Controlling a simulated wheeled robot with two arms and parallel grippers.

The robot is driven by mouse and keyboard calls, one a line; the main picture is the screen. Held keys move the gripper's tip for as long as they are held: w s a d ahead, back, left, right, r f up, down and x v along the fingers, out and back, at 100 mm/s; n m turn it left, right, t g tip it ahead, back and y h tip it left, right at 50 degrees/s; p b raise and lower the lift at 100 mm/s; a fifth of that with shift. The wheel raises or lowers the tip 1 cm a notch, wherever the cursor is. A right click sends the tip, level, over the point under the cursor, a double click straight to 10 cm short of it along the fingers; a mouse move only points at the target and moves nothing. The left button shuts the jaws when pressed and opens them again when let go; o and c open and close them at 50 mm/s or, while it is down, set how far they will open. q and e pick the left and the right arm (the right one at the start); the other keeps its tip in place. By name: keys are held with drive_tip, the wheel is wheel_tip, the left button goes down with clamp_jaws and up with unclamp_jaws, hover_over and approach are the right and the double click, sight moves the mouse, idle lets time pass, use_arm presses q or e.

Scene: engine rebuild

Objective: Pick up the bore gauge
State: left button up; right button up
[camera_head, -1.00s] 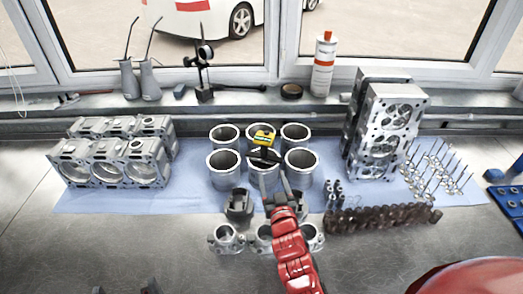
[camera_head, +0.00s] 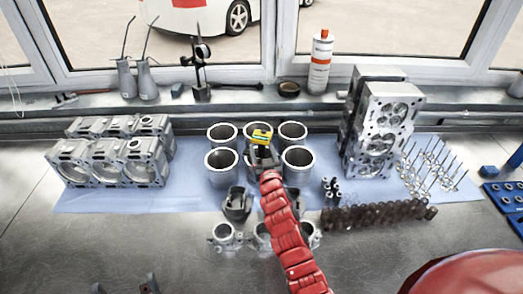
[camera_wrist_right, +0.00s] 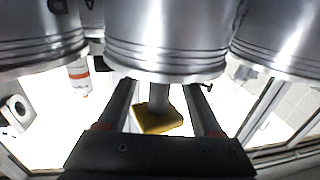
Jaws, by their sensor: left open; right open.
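The bore gauge (camera_head: 262,134) has a yellow head and stands among the grey cylinder liners at the middle of the mat in the head view. My right gripper (camera_head: 263,158) is at the gauge, just on the near side of its yellow head. In the right wrist view the gripper (camera_wrist_right: 162,92) is open, with one finger on each side of the gauge's grey stem; the yellow part (camera_wrist_right: 158,118) shows between the fingers. I cannot tell whether the fingers touch it. My left gripper (camera_head: 125,287) is open and empty at the bottom left, mostly out of frame.
Several cylinder liners (camera_head: 222,162) stand close around the gauge. Engine blocks (camera_head: 110,165) are at left, cylinder heads (camera_head: 385,120) and upright valves (camera_head: 432,165) at right.

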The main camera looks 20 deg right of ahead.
drive_tip(key=shift+w, duration=0.4)
clamp_jaws()
idle(1.1)
